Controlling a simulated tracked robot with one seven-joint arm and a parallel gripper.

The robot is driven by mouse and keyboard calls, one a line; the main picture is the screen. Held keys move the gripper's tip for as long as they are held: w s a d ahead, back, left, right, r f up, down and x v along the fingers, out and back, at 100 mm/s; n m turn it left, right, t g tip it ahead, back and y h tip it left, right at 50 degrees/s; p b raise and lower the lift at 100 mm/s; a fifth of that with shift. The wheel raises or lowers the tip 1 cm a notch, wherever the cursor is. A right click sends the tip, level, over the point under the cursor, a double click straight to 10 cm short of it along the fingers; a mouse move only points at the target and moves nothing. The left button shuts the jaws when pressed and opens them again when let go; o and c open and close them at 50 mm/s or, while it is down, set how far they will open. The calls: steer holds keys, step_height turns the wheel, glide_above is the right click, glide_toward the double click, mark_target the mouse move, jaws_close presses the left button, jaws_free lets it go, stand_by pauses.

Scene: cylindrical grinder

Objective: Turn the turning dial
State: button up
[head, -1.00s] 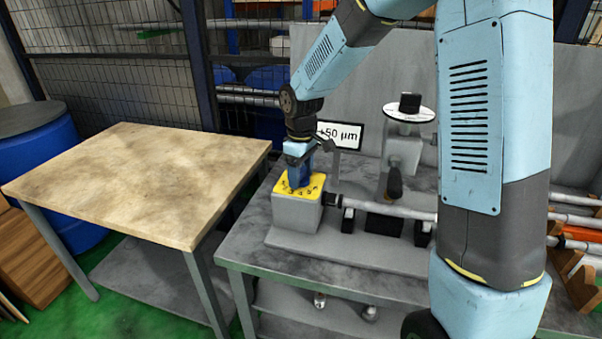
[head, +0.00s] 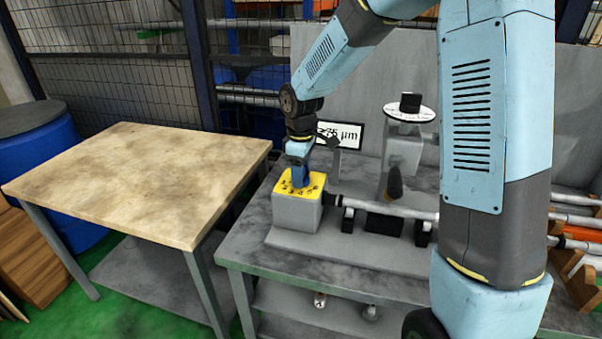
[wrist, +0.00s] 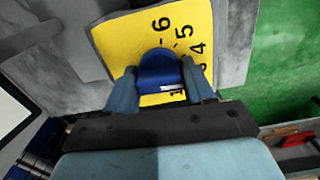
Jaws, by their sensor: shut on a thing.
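The turning dial is a blue knob (wrist: 160,70) on a yellow plate (wrist: 115,38) with black numbers, of which 4, 5 and 6 read clearly in the wrist view. The plate (head: 284,188) tops a grey block at the left end of the machine. My gripper (head: 299,170) reaches down onto the dial from above. In the wrist view my gripper (wrist: 161,88) has one blue finger on each side of the knob, shut on it. In the head view the knob is mostly hidden by my gripper.
A white display (head: 346,134) behind my wrist reads "75 µm", its left part hidden. A round white gauge disc (head: 409,113) stands farther right. A metal bar (head: 390,208) runs right from the block. A bare-topped table (head: 130,175) stands left.

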steer(key=shift+d+n, duration=0.15)
steer(key=shift+n, duration=1.45)
steer(key=o, duration=1)
step_height(320, 180, up, 14)
steer(key=shift+f, duration=0.15)
